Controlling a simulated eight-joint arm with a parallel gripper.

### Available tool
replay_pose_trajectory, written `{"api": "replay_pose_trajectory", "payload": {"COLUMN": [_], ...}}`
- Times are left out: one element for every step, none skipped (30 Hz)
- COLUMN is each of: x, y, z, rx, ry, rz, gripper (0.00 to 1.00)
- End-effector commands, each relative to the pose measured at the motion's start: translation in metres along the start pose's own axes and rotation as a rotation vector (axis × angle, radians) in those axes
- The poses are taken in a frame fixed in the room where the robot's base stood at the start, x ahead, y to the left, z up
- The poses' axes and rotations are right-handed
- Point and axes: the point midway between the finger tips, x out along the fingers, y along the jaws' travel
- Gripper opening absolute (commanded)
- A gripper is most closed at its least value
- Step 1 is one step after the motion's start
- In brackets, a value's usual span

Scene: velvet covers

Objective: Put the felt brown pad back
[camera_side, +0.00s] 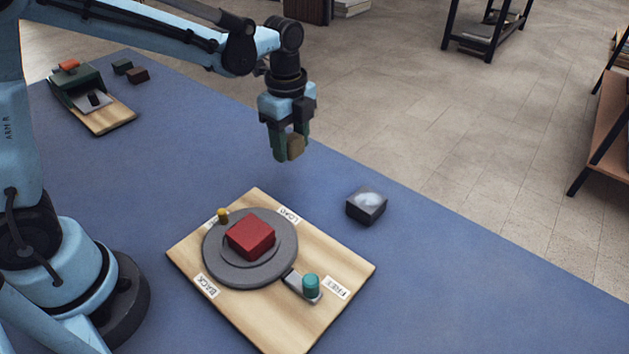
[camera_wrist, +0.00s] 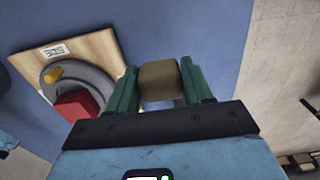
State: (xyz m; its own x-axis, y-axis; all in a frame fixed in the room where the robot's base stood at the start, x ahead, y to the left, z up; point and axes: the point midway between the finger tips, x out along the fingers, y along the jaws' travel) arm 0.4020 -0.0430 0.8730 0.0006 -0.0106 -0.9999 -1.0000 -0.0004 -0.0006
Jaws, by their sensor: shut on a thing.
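My gripper (camera_side: 290,145) is shut on a brown block-shaped pad (camera_side: 296,147) and holds it in the air above the blue table, behind the wooden board. In the wrist view the brown pad (camera_wrist: 159,81) sits between the two green fingers. The wooden board (camera_side: 333,268) carries a round grey turntable (camera_side: 222,262) with a red block (camera_side: 251,237) on it. A yellow peg (camera_side: 223,215) stands at the turntable's edge, and a teal knob (camera_side: 311,284) sits on a grey slide. Labels on the board include LOAD, BACK and FREE.
A dark block with a pale top (camera_side: 367,205) lies on the blue table (camera_side: 480,290) right of the board. At the far left are a green device with an orange top (camera_side: 75,82) and two small blocks, dark green (camera_side: 122,67) and dark brown (camera_side: 137,76). The table's right front is clear.

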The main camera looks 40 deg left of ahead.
Motion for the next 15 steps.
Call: {"api": "replay_pose_trajectory", "payload": {"x": [0.007,0.011,0.015,0.019,0.022,0.026,0.028,0.030,0.033,0.034,0.035,0.036,0.037,0.039,0.043], "y": [-0.006,-0.009,-0.013,-0.016,-0.019,-0.021,-0.024,-0.026,-0.028,-0.029,-0.029,-0.030,-0.030,-0.031,-0.031], "z": [0.011,0.016,0.023,0.028,0.033,0.039,0.042,0.045,0.049,0.051,0.052,0.053,0.054,0.054,0.054], "rx": [-0.005,-0.005,-0.005,-0.005,-0.004,-0.004,-0.003,-0.002,-0.002,-0.001,-0.001,0.000,0.001,0.001,0.002], "ry": [0.000,0.000,0.000,0.000,0.000,0.000,0.000,0.000,0.000,0.000,0.000,0.000,0.000,0.000,0.000], "rz": [0.000,0.000,0.000,0.000,0.000,0.000,0.000,0.000,0.000,0.000,0.000,0.000,0.000,0.000,0.000], "gripper": [0.22,0.22,0.22,0.22,0.22,0.22,0.22,0.22,0.22,0.22,0.22,0.22,0.22,0.22,0.22]}}
